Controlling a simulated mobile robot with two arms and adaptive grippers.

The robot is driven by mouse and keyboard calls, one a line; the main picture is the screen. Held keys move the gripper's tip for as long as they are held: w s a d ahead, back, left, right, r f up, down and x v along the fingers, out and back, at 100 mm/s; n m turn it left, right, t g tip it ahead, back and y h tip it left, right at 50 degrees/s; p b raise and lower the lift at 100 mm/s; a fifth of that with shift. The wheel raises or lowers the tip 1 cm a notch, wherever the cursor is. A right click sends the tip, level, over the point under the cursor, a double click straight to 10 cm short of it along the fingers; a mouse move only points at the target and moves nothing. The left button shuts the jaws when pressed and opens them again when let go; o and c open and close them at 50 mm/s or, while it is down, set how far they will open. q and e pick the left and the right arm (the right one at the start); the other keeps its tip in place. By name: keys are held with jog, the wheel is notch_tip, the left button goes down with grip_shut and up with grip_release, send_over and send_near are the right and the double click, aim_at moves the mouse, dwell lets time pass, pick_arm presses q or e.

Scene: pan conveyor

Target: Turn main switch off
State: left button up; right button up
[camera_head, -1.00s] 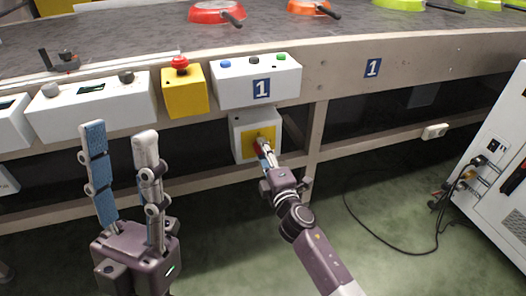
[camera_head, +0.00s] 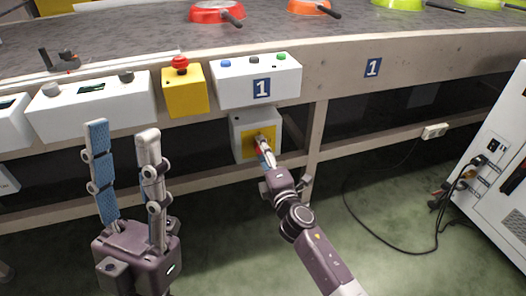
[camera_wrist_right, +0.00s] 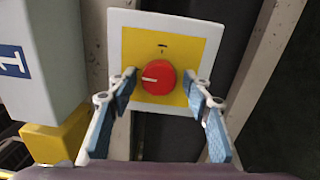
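The main switch is a red round knob (camera_wrist_right: 158,78) on a yellow plate (camera_wrist_right: 187,45) set in a white box (camera_head: 239,120) below the conveyor edge. The knob's white mark lies nearly level, pointing left in the right wrist view. My right gripper (camera_wrist_right: 162,80) is open, with one finger on each side of the knob and small gaps visible. In the head view my right gripper (camera_head: 264,147) is at the box and partly hides the knob. My left gripper (camera_head: 123,131) is open and empty at the lower left, upright in front of the conveyor.
Above the switch are a white button box (camera_head: 232,92) labelled 1 and a yellow box (camera_head: 184,98) with a red emergency button (camera_head: 180,63). Another white control box (camera_head: 70,115) is to the left. A cabinet (camera_head: 492,190) with cables stands at the right. Several pans lie on the conveyor (camera_head: 330,45).

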jog(key=shift+d, duration=0.1)
jog(key=v, duration=1.2)
dwell(0.4)
